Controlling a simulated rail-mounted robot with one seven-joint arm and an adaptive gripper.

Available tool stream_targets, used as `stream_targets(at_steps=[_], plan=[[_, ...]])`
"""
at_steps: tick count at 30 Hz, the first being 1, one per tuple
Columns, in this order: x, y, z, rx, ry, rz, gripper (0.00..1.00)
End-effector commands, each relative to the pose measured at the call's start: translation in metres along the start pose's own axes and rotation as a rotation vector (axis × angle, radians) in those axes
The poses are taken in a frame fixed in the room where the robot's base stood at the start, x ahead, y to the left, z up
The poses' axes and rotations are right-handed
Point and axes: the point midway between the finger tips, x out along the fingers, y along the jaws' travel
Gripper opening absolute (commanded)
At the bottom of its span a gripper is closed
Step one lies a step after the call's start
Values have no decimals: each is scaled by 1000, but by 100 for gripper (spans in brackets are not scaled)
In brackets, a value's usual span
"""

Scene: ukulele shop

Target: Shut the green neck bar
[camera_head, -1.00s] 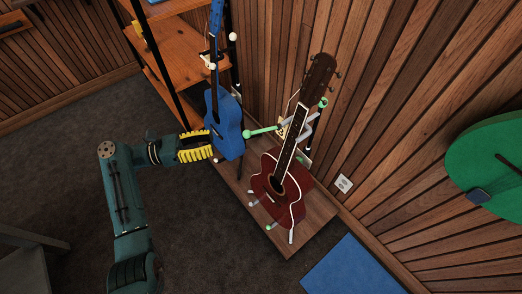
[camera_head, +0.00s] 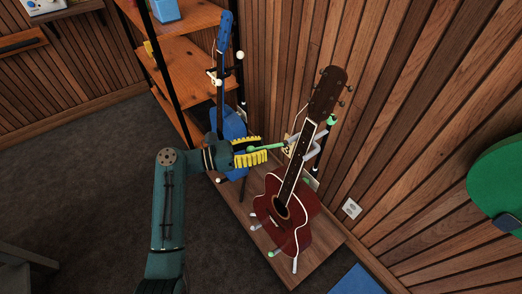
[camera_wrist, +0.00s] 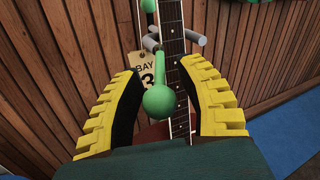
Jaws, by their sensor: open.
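The green neck bar (camera_head: 270,148) is a short rod with a ball end. It sticks out to the left of the red guitar's neck (camera_head: 294,165) and stands swung away from it. My gripper (camera_head: 264,149) is open, with its yellow fingers on either side of the bar. In the wrist view the green ball (camera_wrist: 159,100) lies between the two spread fingers, apart from both as far as I can see. The neck (camera_wrist: 174,70) shows just behind and right of it. The red guitar (camera_head: 286,222) stands upright on its stand.
A blue ukulele (camera_head: 233,125) on a stand is close behind my gripper. A tag reading "BAY 3" (camera_wrist: 146,72) hangs behind the bar. Wooden shelves (camera_head: 185,55) stand at the back left. The wood wall is close behind the guitar.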

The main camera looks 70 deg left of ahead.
Motion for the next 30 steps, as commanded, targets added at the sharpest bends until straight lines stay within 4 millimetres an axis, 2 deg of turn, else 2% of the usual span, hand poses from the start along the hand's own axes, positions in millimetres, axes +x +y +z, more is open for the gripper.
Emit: stream_targets(at_steps=[9, 15, 30], plan=[[3, 0, 1, 1, 0, 0, 36], [3, 0, 1, 1, 0, 0, 0], [5, -5, 4, 0, -7, 31, 0]])
